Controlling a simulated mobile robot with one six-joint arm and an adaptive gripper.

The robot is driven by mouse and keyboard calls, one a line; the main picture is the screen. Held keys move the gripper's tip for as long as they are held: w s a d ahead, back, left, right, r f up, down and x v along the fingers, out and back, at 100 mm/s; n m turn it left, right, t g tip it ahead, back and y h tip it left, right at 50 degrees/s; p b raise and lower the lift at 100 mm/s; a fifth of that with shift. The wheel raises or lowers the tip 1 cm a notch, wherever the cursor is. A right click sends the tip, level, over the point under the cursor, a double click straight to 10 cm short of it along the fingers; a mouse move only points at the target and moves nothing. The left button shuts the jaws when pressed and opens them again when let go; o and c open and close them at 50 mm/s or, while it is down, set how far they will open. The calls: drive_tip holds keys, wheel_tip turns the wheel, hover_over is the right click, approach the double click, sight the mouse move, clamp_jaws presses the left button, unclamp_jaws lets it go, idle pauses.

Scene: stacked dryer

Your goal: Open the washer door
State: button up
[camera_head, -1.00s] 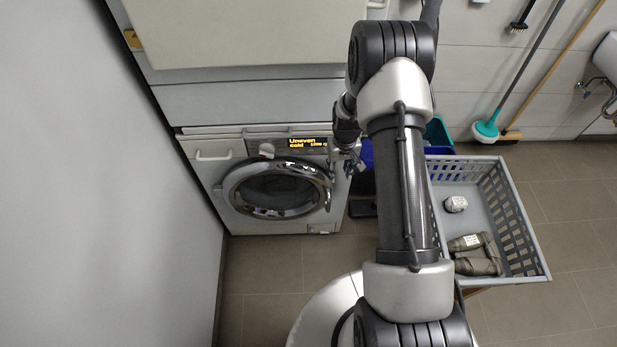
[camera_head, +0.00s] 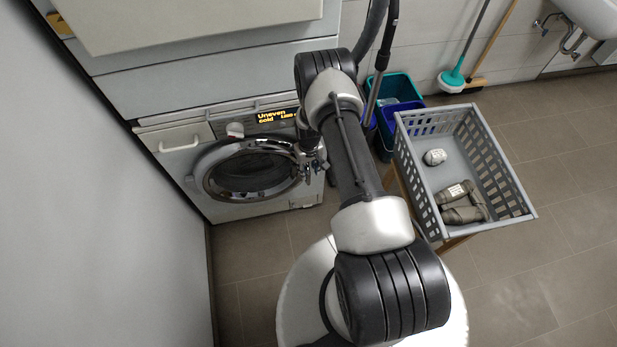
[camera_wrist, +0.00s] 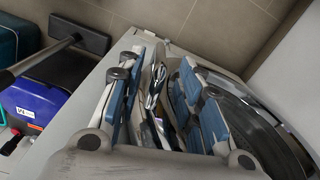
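The washer (camera_head: 262,210) stands at the lower left under the dryer, with a round chrome-rimmed door (camera_head: 207,172) that looks shut. My gripper (camera_head: 316,167) is at the door's right edge, partly hidden by my arm. In the wrist view my gripper (camera_wrist: 160,100) has its two blue-padded fingers apart. A shiny metal piece (camera_wrist: 155,85), seemingly the door handle, shows between them; whether they touch it is unclear. The door's dark glass and rim (camera_wrist: 265,125) lie right of the fingers.
A grey laundry basket (camera_head: 522,200) holding several items stands to the right. Teal and blue buckets (camera_head: 402,88) are behind my arm. A wall (camera_head: 100,220) runs close along the left. Floor before the washer (camera_head: 262,265) is clear.

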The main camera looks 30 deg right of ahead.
wheel_tip(320, 180, down, 5)
drive_tip(key=shift+r+b, duration=0.1)
drive_tip(key=shift+b, duration=0.55)
clamp_jaws()
idle(0.4)
